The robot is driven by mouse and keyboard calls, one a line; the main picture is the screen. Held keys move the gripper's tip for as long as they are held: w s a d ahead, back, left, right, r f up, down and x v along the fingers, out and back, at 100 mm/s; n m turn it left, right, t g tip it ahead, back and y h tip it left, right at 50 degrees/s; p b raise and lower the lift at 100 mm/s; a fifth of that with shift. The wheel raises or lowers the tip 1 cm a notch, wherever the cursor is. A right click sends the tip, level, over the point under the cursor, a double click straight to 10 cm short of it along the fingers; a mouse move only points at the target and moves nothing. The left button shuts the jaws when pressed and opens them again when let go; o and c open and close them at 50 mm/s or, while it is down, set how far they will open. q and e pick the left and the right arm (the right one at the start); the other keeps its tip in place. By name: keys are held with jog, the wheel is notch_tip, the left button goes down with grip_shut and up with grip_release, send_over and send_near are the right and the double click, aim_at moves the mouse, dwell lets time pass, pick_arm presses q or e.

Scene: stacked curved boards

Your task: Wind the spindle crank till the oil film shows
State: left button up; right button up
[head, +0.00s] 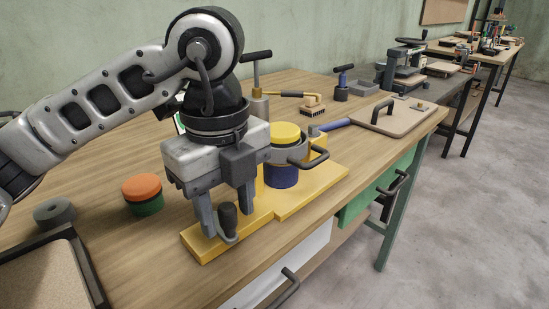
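My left gripper (226,212) points down over the left part of a yellow base (305,195) on the bench. Its two fingers are spread apart. A small crank with a dark upright grip (228,217) and a grey arm shows between the fingers in the picture; I cannot tell whether they touch it. Right of the gripper, a cylinder with a yellow top (285,133) and blue lower part (282,176) stands on the base. A grey clamp with a black handle (307,158) reaches around it. The gripper hides part of the base. I see no oil film. My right gripper is out of view.
An orange-topped green jar (142,192) and a grey ring (55,211) stand left of the gripper. A dark-rimmed tray (92,277) lies at the lower left. A brush (312,105) and a board with a handle (400,120) lie behind. Bare wood separates them.

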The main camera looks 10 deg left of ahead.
pick_arm(q)
jog(key=shift+r+p, duration=2.5)
jog(key=shift+r, duration=1.05)
